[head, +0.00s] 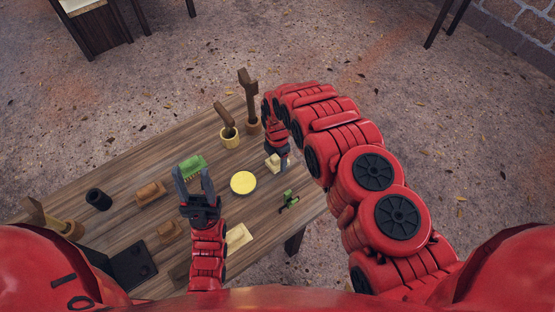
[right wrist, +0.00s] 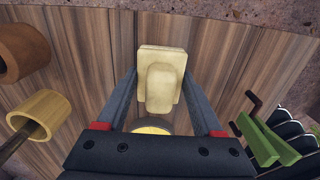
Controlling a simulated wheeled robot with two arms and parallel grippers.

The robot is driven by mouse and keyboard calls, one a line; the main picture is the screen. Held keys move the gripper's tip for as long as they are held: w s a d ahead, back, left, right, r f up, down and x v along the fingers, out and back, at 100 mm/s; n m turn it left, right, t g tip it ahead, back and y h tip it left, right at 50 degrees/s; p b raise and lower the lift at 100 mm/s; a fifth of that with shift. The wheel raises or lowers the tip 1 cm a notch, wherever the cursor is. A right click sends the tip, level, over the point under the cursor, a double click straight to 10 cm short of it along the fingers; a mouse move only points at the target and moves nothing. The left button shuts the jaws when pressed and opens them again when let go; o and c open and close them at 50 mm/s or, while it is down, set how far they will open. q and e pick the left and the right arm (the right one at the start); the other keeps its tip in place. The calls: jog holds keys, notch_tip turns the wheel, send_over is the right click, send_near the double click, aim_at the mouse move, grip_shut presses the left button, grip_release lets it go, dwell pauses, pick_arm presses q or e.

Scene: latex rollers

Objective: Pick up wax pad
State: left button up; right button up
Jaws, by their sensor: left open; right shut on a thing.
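The wax pad (right wrist: 162,75) is a cream block with a raised rounded lump on one face. My right gripper (right wrist: 160,76) is shut on it, with one fingertip at each side edge. In the head view the pad (head: 272,163) shows pale beside the tips of my right gripper (head: 277,152), over the table's right part. I cannot tell its height above the wood. My left gripper (head: 192,172) is open over the table's middle. A green brush-like thing (head: 193,162) shows between and beyond its fingers; I cannot tell if they touch it.
The wooden table (head: 150,220) holds a yellow disc (head: 243,182), a cup with a handled tool (head: 230,139), a tall wooden tool (head: 247,95), a green clamp-like thing (head: 289,199), a pale flat piece (head: 238,237), brown blocks (head: 151,191) and a black cylinder (head: 98,199).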

aim_at(276, 159)
jog(key=shift+r+b, duration=0.7)
jog(key=shift+r, duration=0.15)
jog(key=shift+w+r+b, duration=0.1)
jog(key=shift+r+b, duration=0.2)
jog(key=shift+r, duration=0.2)
jog(key=shift+s+a+r+p, duration=0.25)
jog(key=shift+s+r+p, duration=0.5)
jog(key=shift+p, duration=0.3)
jog(key=s+p, duration=0.1)
jog(key=s+a+p, duration=0.1)
jog(key=s+p, duration=0.1)
jog(key=p, duration=0.1)
jog(key=shift+s+a+r, duration=0.1)
jog(key=shift+s+a, duration=0.25)
jog(key=s+a, duration=0.1)
jog(key=s, duration=0.1)
jog(key=s+a+p, duration=0.1)
jog(key=s, duration=0.2)
jog(key=s+a, duration=0.2)
jog(key=shift+s+a+p, duration=0.1)
jog(key=shift+s+p, duration=0.2)
jog(key=shift+p, duration=0.1)
jog(key=shift+s+a, duration=0.45)
jog(key=shift+s, duration=0.4)
